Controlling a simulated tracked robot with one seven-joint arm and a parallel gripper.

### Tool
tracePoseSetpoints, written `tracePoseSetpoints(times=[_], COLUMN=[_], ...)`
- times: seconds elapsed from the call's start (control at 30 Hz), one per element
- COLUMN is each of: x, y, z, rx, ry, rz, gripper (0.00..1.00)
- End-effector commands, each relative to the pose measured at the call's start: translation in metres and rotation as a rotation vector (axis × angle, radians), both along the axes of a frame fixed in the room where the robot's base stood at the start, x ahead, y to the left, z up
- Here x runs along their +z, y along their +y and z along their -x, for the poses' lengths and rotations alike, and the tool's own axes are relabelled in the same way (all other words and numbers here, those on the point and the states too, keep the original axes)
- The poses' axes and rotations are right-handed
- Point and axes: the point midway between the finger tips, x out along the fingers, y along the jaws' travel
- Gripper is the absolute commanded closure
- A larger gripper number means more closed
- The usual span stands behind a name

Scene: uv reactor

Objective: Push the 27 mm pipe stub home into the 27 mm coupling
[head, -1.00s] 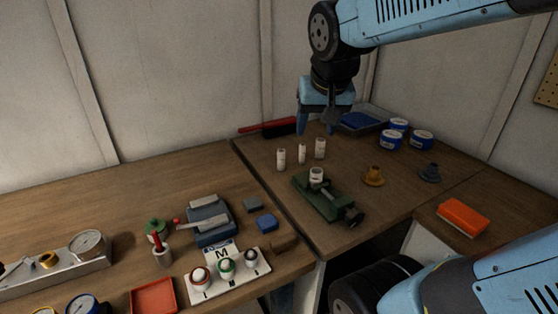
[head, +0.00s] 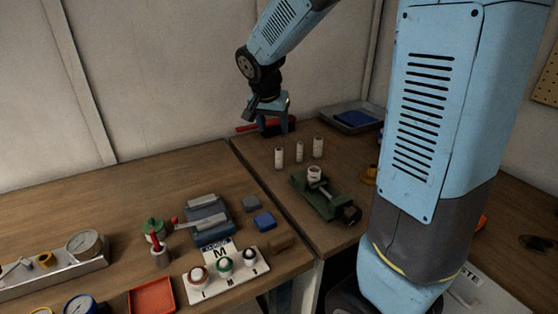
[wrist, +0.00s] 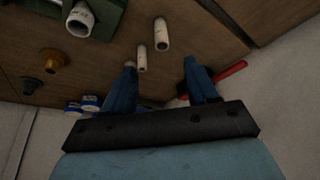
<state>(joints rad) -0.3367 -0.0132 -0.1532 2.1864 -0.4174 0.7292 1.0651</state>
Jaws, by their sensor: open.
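Three white pipe stubs stand upright on the right bench: a left one (head: 279,158), a thinner middle one (head: 300,153) and a right one (head: 318,147). Their labels are too small to read, so I cannot tell which is 27 mm. A white coupling (head: 314,173) sits upright in the green vise (head: 322,199), its top open. My gripper (head: 274,129) is open and empty, above and behind the stubs. In the wrist view its fingers (wrist: 160,78) point toward two stubs (wrist: 161,35) (wrist: 142,58); a finger seems to hide most of the third. The coupling (wrist: 80,20) shows at upper left there.
A red-handled brush (head: 250,127) lies behind the stubs near the wall. A grey tray with a blue item (head: 355,119) stands at the back right. An orange fitting (head: 370,174) is partly hidden by my arm. The left bench holds gauges and a button panel (head: 225,272).

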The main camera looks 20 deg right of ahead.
Motion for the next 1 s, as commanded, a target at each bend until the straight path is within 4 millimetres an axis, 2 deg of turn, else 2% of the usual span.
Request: tracePoseSetpoints(times=[0.17,0.6,1.0], x=[-0.009,-0.072,-0.096], y=[0.001,-0.015,-0.024], z=[-0.007,-0.028,-0.04], rx=[-0.012,-0.012,-0.013], ry=[-0.001,0.001,0.0], rz=[0.003,0.003,0.003], gripper=[0.42,0.42,0.42])
